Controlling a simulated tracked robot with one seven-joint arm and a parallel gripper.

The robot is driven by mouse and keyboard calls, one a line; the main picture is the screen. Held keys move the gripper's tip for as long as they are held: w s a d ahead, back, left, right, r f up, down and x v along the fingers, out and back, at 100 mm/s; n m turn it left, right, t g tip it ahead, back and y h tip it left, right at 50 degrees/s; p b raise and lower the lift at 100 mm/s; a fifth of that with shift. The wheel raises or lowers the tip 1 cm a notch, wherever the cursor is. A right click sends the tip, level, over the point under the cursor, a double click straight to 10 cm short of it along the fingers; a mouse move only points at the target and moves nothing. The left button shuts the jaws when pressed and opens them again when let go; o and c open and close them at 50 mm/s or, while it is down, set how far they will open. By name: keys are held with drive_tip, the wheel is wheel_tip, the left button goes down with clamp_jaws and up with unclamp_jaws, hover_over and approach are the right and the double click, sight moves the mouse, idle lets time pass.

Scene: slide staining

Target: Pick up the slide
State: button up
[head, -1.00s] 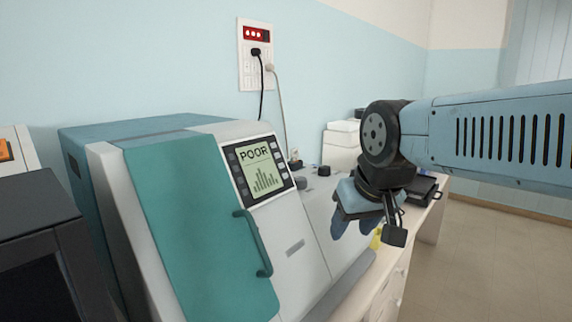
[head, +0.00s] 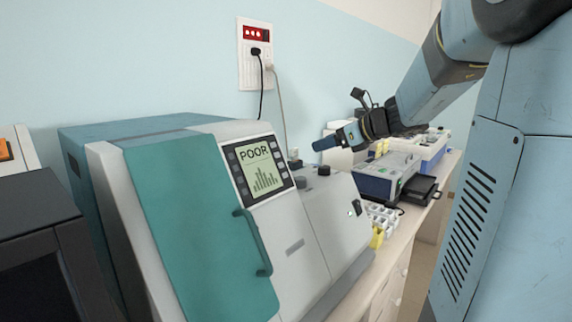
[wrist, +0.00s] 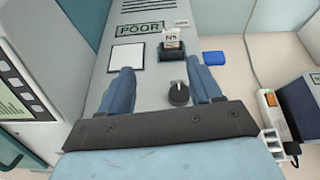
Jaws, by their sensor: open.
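A small white slide with a dark "N5" mark (wrist: 172,40) stands in a black holder (wrist: 172,52) on a grey machine top in the wrist view. My gripper (wrist: 160,65) is open and empty. Its two blue fingers point toward the holder, one to each side of it in the picture, and the slide lies beyond the fingertips. In the head view my gripper (head: 326,143) points left above the bench, behind the teal-doored machine. I cannot make out the slide in the head view.
A dark knob (wrist: 178,93) sits between my fingers in the wrist view. A white square (wrist: 127,57), a "POOR" display (wrist: 140,29) and a blue block (wrist: 213,57) are nearby. The teal-doored machine (head: 197,225) fills the head view's middle left.

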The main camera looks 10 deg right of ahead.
drive_tip(key=w+m, duration=0.1)
approach(296, 149)
drive_tip(key=x, duration=0.5)
drive_tip(key=shift+a+f, duration=0.2)
drive_tip(key=shift+a, duration=0.05)
drive_tip(key=shift+x, duration=2.65)
drive_tip(key=shift+w+d, duration=0.1)
drive_tip(key=shift+d, duration=0.05)
drive_tip(key=shift+c, duration=0.4)
drive_tip(key=c, duration=1)
drive_tip(key=shift+r+t, duration=0.15)
drive_tip(key=shift+t, duration=0.15)
